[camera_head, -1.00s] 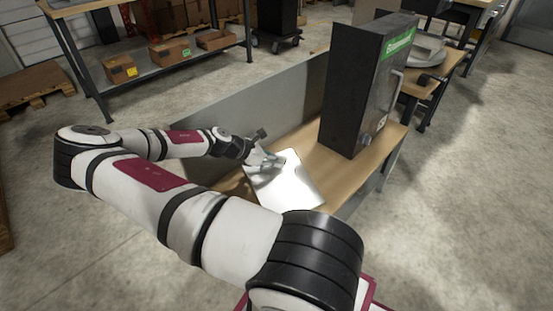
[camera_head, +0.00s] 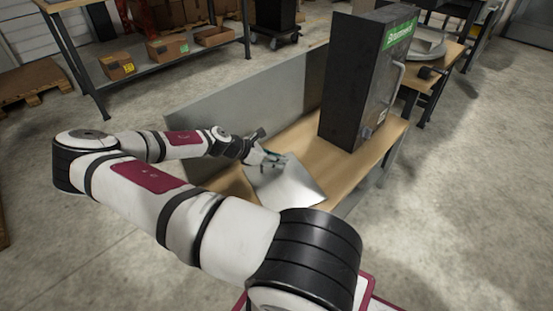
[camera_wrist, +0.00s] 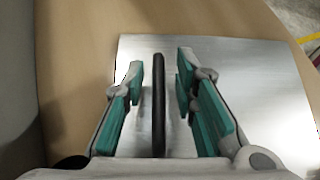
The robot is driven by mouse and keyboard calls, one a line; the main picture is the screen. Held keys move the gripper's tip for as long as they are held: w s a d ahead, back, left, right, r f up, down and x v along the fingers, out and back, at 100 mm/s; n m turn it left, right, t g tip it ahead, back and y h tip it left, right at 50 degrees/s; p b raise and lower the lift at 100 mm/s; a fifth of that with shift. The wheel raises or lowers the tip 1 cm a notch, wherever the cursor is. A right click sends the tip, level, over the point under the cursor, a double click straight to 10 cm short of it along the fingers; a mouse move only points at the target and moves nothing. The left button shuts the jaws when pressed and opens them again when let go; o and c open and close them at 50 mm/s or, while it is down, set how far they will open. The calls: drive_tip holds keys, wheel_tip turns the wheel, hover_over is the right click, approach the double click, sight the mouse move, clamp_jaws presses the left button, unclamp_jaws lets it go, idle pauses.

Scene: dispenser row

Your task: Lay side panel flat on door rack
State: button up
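The side panel is a shiny silver sheet (camera_head: 288,188) on the wooden bench top (camera_head: 305,140), in front of the black cabinet. It looks flat or nearly flat. In the wrist view the panel (camera_wrist: 245,75) lies below my fingers, with a dark narrow bar (camera_wrist: 158,105) standing out between them, like a handle. My gripper (camera_head: 272,158) is over the panel's far-left part. Its teal fingers (camera_wrist: 160,72) are apart, on either side of the bar, with a gap on both sides. I cannot tell which part is the door rack.
A black cabinet (camera_head: 350,85) with a green label and a door handle stands on the bench right of the panel. A grey upright sheet (camera_head: 235,108) runs along the bench's far side. A shelf with cardboard boxes (camera_head: 167,48) stands behind. Bare bench lies between panel and cabinet.

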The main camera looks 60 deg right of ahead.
drive_tip(key=v, duration=0.7)
drive_tip(key=shift+w+a+r, duration=0.1)
drive_tip(key=shift+a+r, duration=0.05)
drive_tip(key=shift+a, duration=0.05)
